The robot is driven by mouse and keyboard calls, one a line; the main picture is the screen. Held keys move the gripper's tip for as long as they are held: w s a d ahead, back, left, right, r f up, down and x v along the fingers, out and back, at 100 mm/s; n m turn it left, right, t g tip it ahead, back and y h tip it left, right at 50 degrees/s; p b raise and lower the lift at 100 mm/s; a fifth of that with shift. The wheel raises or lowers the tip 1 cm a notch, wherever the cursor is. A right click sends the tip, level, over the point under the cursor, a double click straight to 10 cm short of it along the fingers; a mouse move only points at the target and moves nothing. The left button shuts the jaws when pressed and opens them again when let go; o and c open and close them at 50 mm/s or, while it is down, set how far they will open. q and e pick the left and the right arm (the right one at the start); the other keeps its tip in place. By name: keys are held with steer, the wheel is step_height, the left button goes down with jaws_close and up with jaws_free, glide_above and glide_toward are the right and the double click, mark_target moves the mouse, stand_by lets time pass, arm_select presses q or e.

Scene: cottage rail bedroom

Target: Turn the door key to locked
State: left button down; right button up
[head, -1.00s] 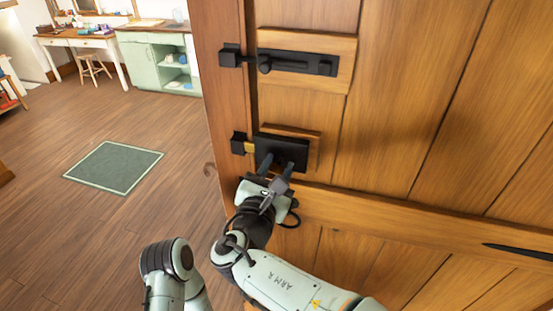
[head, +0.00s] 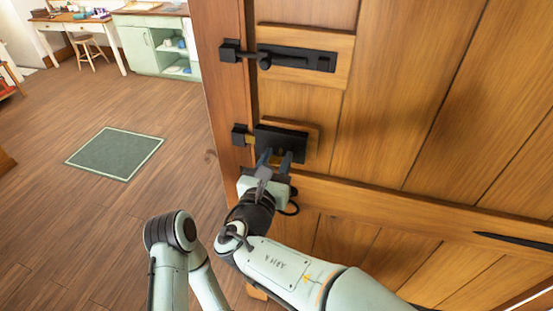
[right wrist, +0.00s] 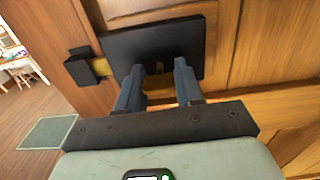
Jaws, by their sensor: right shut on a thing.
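A black lock case (head: 296,141) sits on the wooden door at its left edge; it also shows in the right wrist view (right wrist: 152,45). A brass bolt (head: 249,139) spans from the case to a black keeper (head: 238,135) on the frame. My right gripper (head: 277,156) is at the lower part of the case, its two fingers pointing at it. It is shut on the brass-coloured key (right wrist: 159,86), mostly hidden between the fingers in the right wrist view. The key's exact angle cannot be told. My left gripper is not in view; only part of the left arm shows.
A black slide bolt (head: 297,58) is on the door above the lock. A wooden rail (head: 400,208) crosses the door below it. On the left are open floor, a green mat (head: 115,153), a mint cabinet (head: 139,45) and a desk (head: 80,27).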

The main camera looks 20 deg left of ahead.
steer(key=o, duration=1)
steer(key=shift+o, duration=0.2)
steer(key=shift+s, duration=0.6)
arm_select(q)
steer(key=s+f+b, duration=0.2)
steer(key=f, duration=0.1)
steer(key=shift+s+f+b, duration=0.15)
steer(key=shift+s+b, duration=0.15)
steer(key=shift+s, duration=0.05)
arm_select(e)
steer(key=s, duration=1.2)
steer(key=shift+s+a, duration=0.15)
steer(key=shift+a, duration=0.05)
